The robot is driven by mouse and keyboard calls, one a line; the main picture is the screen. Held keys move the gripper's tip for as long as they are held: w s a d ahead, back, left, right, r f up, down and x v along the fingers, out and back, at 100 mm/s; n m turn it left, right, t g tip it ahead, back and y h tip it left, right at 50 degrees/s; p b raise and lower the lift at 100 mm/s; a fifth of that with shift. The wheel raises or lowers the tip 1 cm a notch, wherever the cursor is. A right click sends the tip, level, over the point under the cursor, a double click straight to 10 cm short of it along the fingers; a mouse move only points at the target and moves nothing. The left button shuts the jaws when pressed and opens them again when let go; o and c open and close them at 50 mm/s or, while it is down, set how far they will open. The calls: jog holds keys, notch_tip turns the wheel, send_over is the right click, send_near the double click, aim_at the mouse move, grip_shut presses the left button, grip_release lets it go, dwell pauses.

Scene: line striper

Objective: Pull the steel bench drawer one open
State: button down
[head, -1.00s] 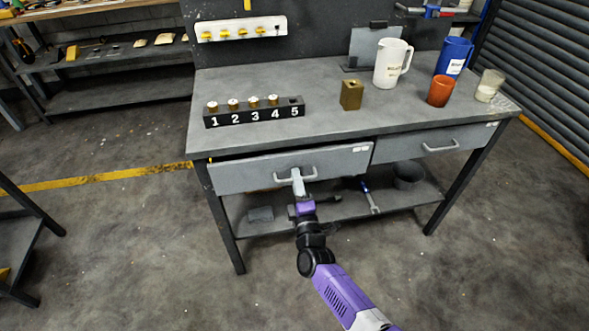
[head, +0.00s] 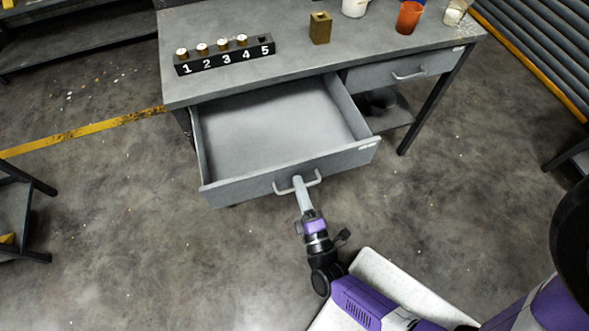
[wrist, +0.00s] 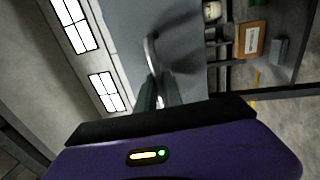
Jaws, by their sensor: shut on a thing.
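The steel bench (head: 300,55) stands ahead with two drawers under its top. The left drawer (head: 232,187) is pulled far out, and its grey inside looks empty. My gripper (head: 298,184) is shut on the drawer's bar handle (head: 311,181), near the middle of its front. In the wrist view, the fingers (wrist: 157,92) close on the handle (wrist: 150,50) against the grey drawer front. The right drawer (head: 400,72) is shut, with its own bar handle. Which drawer bears the number one cannot be read.
On the bench top are a numbered black block (head: 225,55) with several brass-coloured pieces, a brass block (head: 320,28), an orange cup (head: 409,17) and a glass (head: 455,12). Dark table legs stand at the left edge. The floor before the bench is clear.

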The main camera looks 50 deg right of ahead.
jog(key=shift+s+a, duration=0.2)
jog(key=shift+s, duration=0.05)
jog(key=c, duration=1.8)
grip_release()
jog(key=shift+o, duration=0.2)
jog(key=b+v, duration=0.1)
jog(key=v, duration=0.6)
jog(key=shift+s+a+b, duration=0.25)
jog(key=shift+s+b, duration=0.05)
jog(key=shift+b, duration=0.05)
jog(key=shift+f, duration=0.15)
